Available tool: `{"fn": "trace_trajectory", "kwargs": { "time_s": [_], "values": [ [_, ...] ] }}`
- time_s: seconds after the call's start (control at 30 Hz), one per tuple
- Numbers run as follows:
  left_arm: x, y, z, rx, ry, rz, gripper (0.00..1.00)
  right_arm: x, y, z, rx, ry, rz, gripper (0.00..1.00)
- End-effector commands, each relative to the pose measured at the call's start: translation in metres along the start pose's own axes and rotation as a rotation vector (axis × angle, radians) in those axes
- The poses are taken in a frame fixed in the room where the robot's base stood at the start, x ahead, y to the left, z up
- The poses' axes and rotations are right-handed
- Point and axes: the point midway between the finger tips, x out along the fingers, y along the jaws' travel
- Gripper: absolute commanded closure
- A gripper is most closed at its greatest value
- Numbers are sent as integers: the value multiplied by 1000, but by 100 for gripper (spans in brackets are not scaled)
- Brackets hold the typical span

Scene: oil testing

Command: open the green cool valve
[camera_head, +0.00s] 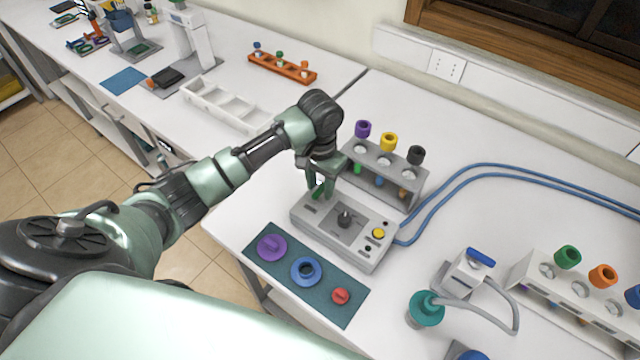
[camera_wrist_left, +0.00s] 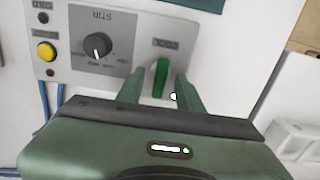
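The green cool valve (camera_wrist_left: 160,76) is a narrow green knob on the grey control box (camera_head: 362,250). In the left wrist view it stands between the two fingers of my left gripper (camera_wrist_left: 160,88), with gaps on both sides. In the head view my left gripper (camera_head: 320,184) reaches down to the left end of the box and partly hides the valve. Its fingers are open. The box also carries a black stir knob (camera_wrist_left: 97,45) and a yellow button (camera_wrist_left: 46,51). My right gripper is not in view.
A grey rack (camera_head: 396,181) with purple, yellow and black caps stands just behind the box. A teal mat (camera_head: 328,305) with round pieces lies in front. Blue tubes (camera_head: 470,172) run off to the right. A white rack (camera_head: 560,305) stands at the right.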

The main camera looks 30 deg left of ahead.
Motion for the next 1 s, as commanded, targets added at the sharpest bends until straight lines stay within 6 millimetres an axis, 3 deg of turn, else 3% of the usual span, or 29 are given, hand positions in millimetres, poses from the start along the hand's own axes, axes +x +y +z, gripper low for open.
{"fn": "trace_trajectory", "kwargs": {
  "time_s": [0.27, 0.7, 1.0],
  "values": [
    [-10, 0, -2, 1, 5, 0, 64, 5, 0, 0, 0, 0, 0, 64],
    [-74, 0, -1, 0, 2, 1, 64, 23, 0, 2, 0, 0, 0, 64],
    [-78, 0, 0, 0, -1, 0, 64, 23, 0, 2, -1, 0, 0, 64]
  ]
}}
